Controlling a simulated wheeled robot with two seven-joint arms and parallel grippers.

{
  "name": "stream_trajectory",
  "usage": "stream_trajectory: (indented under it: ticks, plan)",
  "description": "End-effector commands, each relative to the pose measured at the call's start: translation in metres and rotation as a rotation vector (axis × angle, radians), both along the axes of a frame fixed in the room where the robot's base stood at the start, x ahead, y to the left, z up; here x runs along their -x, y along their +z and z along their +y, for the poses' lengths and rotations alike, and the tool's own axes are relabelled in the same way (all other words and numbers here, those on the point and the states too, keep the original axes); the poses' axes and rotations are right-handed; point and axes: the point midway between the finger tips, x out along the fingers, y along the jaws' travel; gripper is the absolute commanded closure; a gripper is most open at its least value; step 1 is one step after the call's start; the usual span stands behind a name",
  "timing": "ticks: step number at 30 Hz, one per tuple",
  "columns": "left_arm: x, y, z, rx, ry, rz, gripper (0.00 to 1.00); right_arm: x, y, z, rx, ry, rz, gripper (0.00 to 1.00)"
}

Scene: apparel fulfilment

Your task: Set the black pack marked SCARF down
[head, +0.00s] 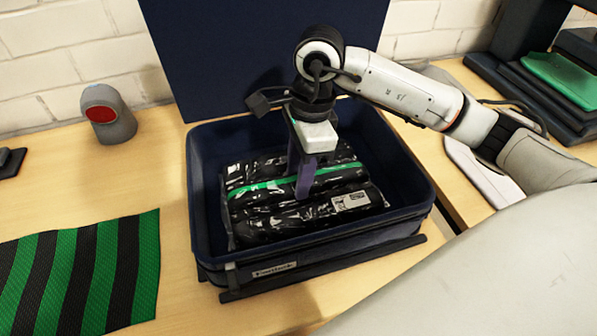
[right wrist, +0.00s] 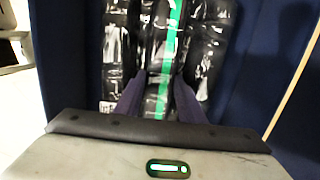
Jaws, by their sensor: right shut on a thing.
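Several shiny black packs lie side by side in a dark blue bin (head: 410,200). The middle black pack (head: 262,189) has a green stripe along it; it also shows in the right wrist view (right wrist: 163,52). The front black pack (head: 270,222) bears a pale label. I cannot read the word SCARF on any pack. My right gripper (head: 303,190) points down into the bin, its purple fingers on either side of the striped pack, shut on it. In the right wrist view the gripper (right wrist: 158,98) straddles this pack. My left gripper is not in view.
The bin's walls stand close around the packs. A green and black striped cloth (head: 80,270) lies at the left of the wooden table. A grey device with a red face (head: 105,115) stands at the back left. A dark blue panel (head: 225,60) rises behind the bin.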

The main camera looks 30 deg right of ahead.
Motion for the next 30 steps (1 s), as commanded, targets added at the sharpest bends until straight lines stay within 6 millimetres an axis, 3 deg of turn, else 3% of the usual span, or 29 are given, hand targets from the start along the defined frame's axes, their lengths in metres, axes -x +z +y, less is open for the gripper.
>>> stream_trajectory:
  ticks: [3, 4, 7, 18, 30]
  plan:
    - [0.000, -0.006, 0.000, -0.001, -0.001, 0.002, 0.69, 0.000, -0.005, 0.000, 0.000, 0.000, -0.001, 0.90]
    - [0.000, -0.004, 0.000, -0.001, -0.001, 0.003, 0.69, 0.000, -0.004, 0.000, 0.000, 0.000, 0.000, 0.59]
    - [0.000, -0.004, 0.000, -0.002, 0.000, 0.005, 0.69, 0.000, -0.003, 0.000, 0.000, 0.000, 0.000, 0.46]
    - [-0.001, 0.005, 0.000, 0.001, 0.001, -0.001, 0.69, -0.001, 0.001, 0.000, 0.000, 0.000, -0.002, 0.46]
    - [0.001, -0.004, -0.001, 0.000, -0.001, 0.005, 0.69, 0.004, 0.077, -0.008, -0.001, 0.001, -0.004, 0.46]
